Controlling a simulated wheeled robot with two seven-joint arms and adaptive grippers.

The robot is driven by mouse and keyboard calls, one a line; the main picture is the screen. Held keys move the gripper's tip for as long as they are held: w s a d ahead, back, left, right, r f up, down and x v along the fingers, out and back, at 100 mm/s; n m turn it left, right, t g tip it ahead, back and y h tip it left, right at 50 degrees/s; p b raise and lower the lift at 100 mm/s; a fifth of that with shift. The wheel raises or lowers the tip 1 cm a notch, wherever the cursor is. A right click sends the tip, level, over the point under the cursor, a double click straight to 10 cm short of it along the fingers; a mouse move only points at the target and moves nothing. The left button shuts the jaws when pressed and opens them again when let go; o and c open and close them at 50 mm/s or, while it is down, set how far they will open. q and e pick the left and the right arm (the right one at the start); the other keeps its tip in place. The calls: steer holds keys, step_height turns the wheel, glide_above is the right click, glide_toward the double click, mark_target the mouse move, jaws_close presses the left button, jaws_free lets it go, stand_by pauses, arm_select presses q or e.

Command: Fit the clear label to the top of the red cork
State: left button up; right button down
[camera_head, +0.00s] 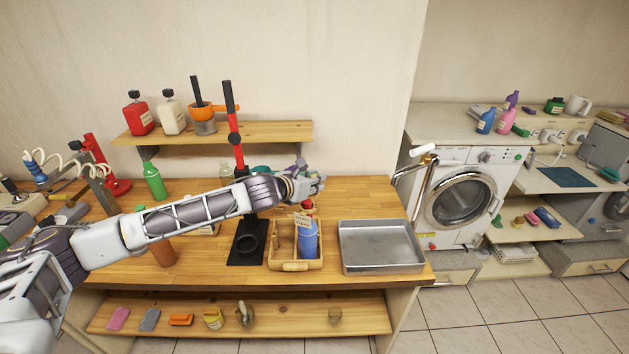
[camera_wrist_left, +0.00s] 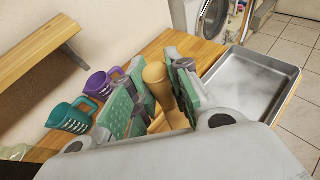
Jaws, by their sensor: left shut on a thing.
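My left gripper (camera_head: 303,188) is above the wooden tray (camera_head: 290,266) on the bench. In the left wrist view its green-padded fingers (camera_wrist_left: 155,95) are shut on a tan, rounded, upright piece (camera_wrist_left: 157,84); I cannot tell whether it is the label or its holder. A small red piece, apparently the red cork (camera_head: 306,205), shows just below the gripper, over a blue bottle (camera_head: 308,241) in the tray. A small pale tag with dark marks, possibly the clear label (camera_head: 303,220), shows at the bottle's top. Whether these touch is unclear. My right gripper is not in view.
A grey metal pan (camera_head: 381,246) lies right of the tray. A black stand with a red and black post (camera_head: 233,125) is left of it. A wall shelf (camera_head: 215,134) is above the bench.

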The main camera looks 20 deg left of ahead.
arm_select(q)
steer(key=shift+f, duration=1.15)
steer(key=o, duration=1)
steer(key=shift+f, duration=0.15)
steer(key=shift+s, duration=0.25)
steer(key=shift+r+v, duration=0.15)
steer(key=shift+v, duration=2.75)
steer(key=shift+r+v, duration=0.1)
steer(key=shift+v, duration=2.85)
steer(key=shift+w+a, duration=0.1)
steer(key=shift+w, duration=0.05)
